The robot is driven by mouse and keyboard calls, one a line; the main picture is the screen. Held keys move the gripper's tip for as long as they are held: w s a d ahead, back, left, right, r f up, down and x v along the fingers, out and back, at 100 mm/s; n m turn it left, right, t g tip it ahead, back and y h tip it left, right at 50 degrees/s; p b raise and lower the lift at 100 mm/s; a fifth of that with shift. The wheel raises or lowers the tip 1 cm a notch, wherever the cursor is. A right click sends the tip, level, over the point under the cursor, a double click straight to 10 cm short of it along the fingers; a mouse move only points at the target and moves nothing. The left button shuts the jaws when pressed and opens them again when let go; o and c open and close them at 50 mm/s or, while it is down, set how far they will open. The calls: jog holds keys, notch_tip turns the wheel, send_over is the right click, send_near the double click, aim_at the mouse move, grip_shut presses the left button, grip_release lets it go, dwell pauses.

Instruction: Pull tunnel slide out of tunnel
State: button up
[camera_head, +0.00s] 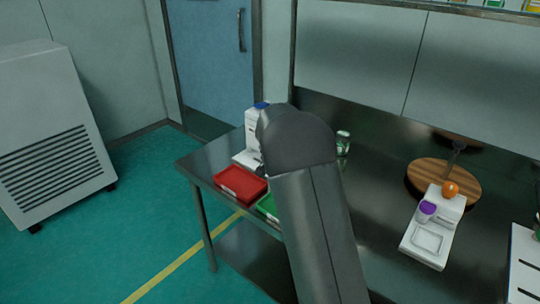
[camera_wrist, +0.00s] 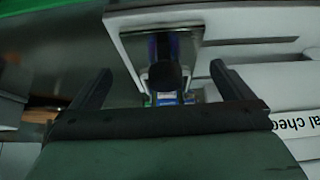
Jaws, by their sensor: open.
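In the wrist view my gripper (camera_wrist: 160,75) is open, with one dark finger to the left and one to the right of a dark, rounded knob (camera_wrist: 168,76). A visible gap separates each finger from the knob. The knob stands out in front of a pale block with a grey square face (camera_wrist: 158,25). I cannot tell for certain which part is the tunnel slide and which the tunnel. Small blue and green details show below the knob. In the head view my arm hides the gripper and the work spot.
The steel table holds a white device (camera_head: 251,142), a red tray (camera_head: 240,184), a partly hidden green tray (camera_head: 267,207), a green-white jar (camera_head: 343,143), a round wooden board (camera_head: 425,175) and a white device with a purple-lidded cup (camera_head: 427,210). White lettered panels (camera_wrist: 295,95) lie right of my gripper.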

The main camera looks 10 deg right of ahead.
jog(key=v, duration=0.7)
jog(key=shift+r+p, duration=0.25)
jog(key=shift+p, duration=0.2)
jog(key=s+a+r+n+g+y+p, duration=0.1)
jog(key=s+a+r+n+p, duration=0.1)
jog(key=s, duration=1.1)
jog(key=s+a+r+n+g+y+p, duration=0.1)
jog(key=s+n, duration=0.4)
jog(key=s, duration=0.8)
jog(key=s+a+r+n+g+y+p, duration=0.1)
jog(key=s+a+r+n+y+p, duration=0.2)
jog(key=s, duration=1)
jog(key=shift+a+r+n+g+p, duration=0.35)
jog(key=shift+a+p, duration=0.3)
jog(key=shift+p, duration=0.6)
jog(key=shift+s, duration=0.1)
